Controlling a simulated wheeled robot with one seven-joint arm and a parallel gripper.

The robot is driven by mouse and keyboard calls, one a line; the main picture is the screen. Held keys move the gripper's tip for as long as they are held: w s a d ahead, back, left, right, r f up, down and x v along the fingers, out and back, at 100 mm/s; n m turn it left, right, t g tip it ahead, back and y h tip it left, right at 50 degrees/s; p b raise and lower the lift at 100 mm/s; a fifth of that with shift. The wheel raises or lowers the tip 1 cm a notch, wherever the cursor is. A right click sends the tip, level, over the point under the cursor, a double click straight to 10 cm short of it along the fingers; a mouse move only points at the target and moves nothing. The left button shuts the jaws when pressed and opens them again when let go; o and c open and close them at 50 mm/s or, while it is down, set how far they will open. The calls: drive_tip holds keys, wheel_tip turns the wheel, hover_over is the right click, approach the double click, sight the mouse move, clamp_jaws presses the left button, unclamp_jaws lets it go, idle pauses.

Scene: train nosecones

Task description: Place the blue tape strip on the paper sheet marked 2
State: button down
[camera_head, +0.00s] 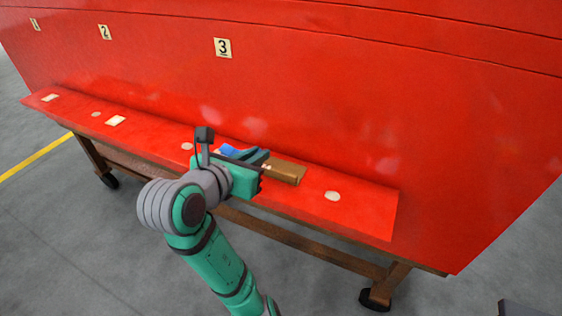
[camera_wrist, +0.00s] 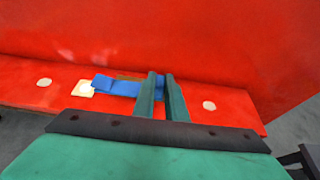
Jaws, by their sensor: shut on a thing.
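The blue tape strip (camera_head: 230,152) is a flat blue band on the red ledge side of my gripper. In the wrist view the strip (camera_wrist: 115,86) runs left from between the fingers. My gripper (camera_head: 262,156) is shut on it, low over the ledge; the fingers (camera_wrist: 161,77) show close together in the wrist view. Whether the strip touches the ledge is unclear. A pale paper sheet (camera_head: 115,120) lies on the ledge below the label 2 (camera_head: 105,32). Another pale sheet (camera_wrist: 85,88) lies at the strip's left end in the wrist view.
The red ledge (camera_head: 365,212) runs along a tall red panel (camera_head: 420,130). A brown block (camera_head: 285,173) lies right of my gripper. Another sheet (camera_head: 49,98) lies at the far left. Pale round discs (camera_head: 332,196) dot the ledge. Label 3 (camera_head: 222,47) is above my gripper.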

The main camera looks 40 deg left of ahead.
drive_tip(key=w+f, duration=0.2)
drive_tip(key=w, duration=0.1)
drive_tip(key=w+a+f, duration=0.1)
drive_tip(key=w+f, duration=0.2)
drive_tip(key=w, duration=0.1)
drive_tip(key=w+f, duration=0.3)
drive_tip(key=w, duration=0.1)
drive_tip(key=shift+w+a+f, duration=0.2)
drive_tip(key=shift+w+a, duration=0.05)
drive_tip(key=shift+a, duration=0.1)
drive_tip(key=shift+w+d+f, duration=0.1)
drive_tip(key=shift+w+f, duration=0.1)
drive_tip(key=f, duration=0.3)
drive_tip(key=shift+w+d+f, duration=0.1)
drive_tip(key=shift+w+d, duration=0.1)
drive_tip(key=shift+w, duration=0.2)
drive_tip(key=shift+f, duration=0.2)
drive_tip(key=shift+a, duration=0.1)
drive_tip(key=shift+s, duration=0.1)
drive_tip(key=shift+f, duration=0.2)
